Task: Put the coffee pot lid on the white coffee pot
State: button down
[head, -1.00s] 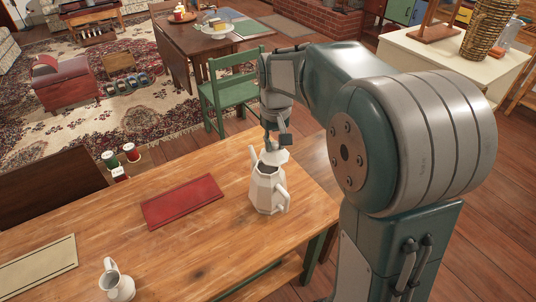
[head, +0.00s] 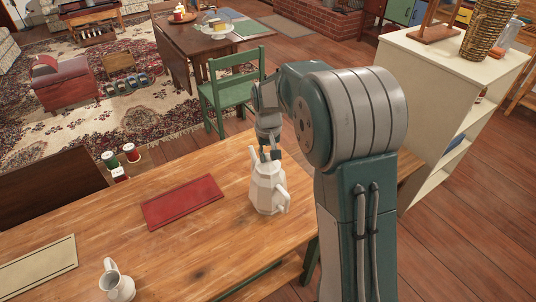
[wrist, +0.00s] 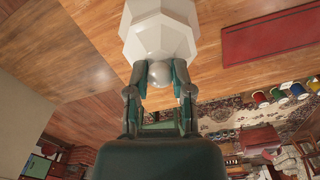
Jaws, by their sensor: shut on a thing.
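The white coffee pot (head: 267,193) stands upright on the wooden table, its spout to the left and handle to the right. My gripper (head: 270,157) is directly above its mouth, pointing down. In the wrist view my gripper (wrist: 159,78) is shut on the round knob of the white coffee pot lid (wrist: 158,38), one finger on each side. The lid is at the pot's mouth in the head view, mostly hidden by my fingers. I cannot tell whether it rests fully on the rim.
A red flat book or mat (head: 182,201) lies left of the pot. A small white jug (head: 116,282) stands at the table's front left. A pale board (head: 38,267) lies at the left edge. A green chair (head: 231,88) stands behind the table.

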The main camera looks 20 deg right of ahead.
aim_at(268, 154)
jog(key=c, duration=0.5)
grip_release()
jog(key=shift+r, duration=0.1)
notch_tip(268, 154, up, 11)
jog(key=s+r+t, duration=0.1)
jog(key=s+r, duration=0.4)
jog(key=s, duration=0.2)
jog(key=s+f+t, duration=0.1)
jog(key=s+t, duration=0.3)
jog(key=s, duration=1.6)
jog(key=shift+s+f+t, duration=0.15)
jog(key=shift+s+t, duration=0.15)
